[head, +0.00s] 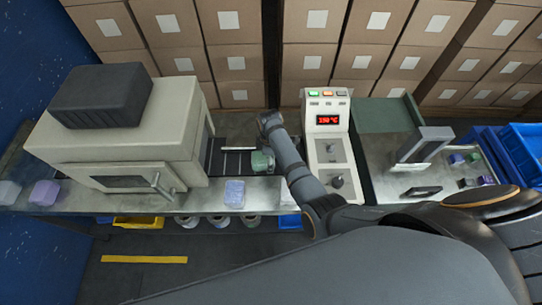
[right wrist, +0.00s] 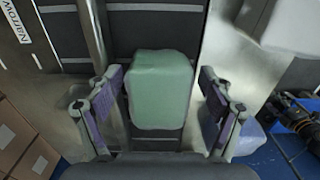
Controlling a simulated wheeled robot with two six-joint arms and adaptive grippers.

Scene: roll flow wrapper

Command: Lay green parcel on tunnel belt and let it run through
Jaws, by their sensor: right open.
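The green parcel (head: 262,161) lies at the right end of the dark tunnel belt (head: 236,162), outside the tunnel machine (head: 130,130). In the right wrist view the parcel (right wrist: 160,88) sits on the belt between the two fingers of my right gripper (right wrist: 160,78). The fingers are spread, with a visible gap on each side of the parcel. In the head view my right arm reaches over from the right, and its fingers cannot be made out. My left gripper is not in view.
A lilac parcel (head: 234,192) lies on the table front near the belt. More wrapped parcels (head: 45,193) are at the far left. A control box (head: 327,140) with a red display reading 150°C stands right of the arm. Stacked cartons (head: 315,40) line the back.

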